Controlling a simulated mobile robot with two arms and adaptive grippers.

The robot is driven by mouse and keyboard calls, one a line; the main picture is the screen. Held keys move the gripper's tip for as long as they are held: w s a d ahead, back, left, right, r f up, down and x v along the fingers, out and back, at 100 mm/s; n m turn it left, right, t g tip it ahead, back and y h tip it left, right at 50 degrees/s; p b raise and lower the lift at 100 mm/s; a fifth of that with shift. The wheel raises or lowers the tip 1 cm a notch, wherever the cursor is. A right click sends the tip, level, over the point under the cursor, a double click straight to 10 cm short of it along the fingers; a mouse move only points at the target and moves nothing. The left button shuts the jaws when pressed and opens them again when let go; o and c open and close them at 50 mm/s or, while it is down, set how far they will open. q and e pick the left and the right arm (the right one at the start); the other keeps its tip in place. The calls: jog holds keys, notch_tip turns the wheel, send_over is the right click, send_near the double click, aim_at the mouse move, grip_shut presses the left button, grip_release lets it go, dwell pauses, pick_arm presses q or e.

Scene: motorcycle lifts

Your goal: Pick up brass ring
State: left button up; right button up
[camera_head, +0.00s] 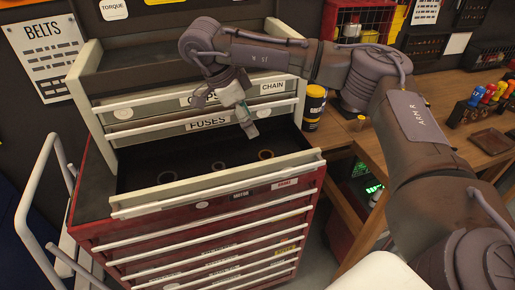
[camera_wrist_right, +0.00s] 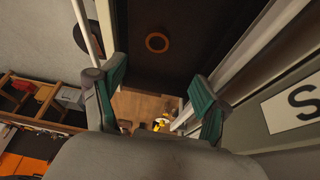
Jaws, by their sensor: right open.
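A brass-coloured ring (camera_head: 265,155) lies flat on the dark floor of the open drawer (camera_head: 215,186), towards its right side. In the right wrist view a brown-orange ring (camera_wrist_right: 157,42) lies on the dark drawer floor, beyond the fingertips. Two duller rings, a middle one (camera_head: 219,165) and a left one (camera_head: 167,177), lie in the same drawer. My right gripper (camera_head: 249,129) hangs above the drawer, apart from the rings. Its green-padded fingers (camera_wrist_right: 160,88) are spread with nothing between them. My left gripper is not in view.
Drawers labelled FUSES (camera_head: 208,123) and CHAIN (camera_head: 273,86) stand behind and above the open drawer. A wooden bench (camera_head: 440,140) lies farther right. A pale rail (camera_head: 35,200) stands left.

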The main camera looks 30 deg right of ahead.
send_near(264, 151)
jog(key=shift+s+d+f, duration=0.3)
jog(key=shift+s+f, duration=0.15)
jog(key=shift+s, duration=0.15)
jog(key=shift+s+d+f, duration=0.25)
jog(key=shift+s+f, duration=0.25)
jog(key=shift+s, duration=0.15)
jog(key=shift+w+d+f, duration=0.1)
jog(key=shift+d+f, duration=0.05)
jog(key=shift+f, duration=0.15)
jog(key=shift+w+f, duration=0.1)
jog(key=shift+f, duration=0.1)
jog(key=p+x, duration=0.1)
jog(key=x, duration=0.1)
jog(key=p+x, duration=0.1)
jog(key=x, duration=0.1)
jog(key=shift+f+p, duration=0.15)
jog(key=shift+p, duration=0.15)
jog(key=shift+f, duration=0.3)
jog(key=shift+w+f, duration=0.1)
jog(key=shift+c, duration=0.2)
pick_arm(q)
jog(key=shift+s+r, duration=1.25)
pick_arm(e)
jog(key=c, duration=1.2)
jog(key=shift+c, duration=0.2)
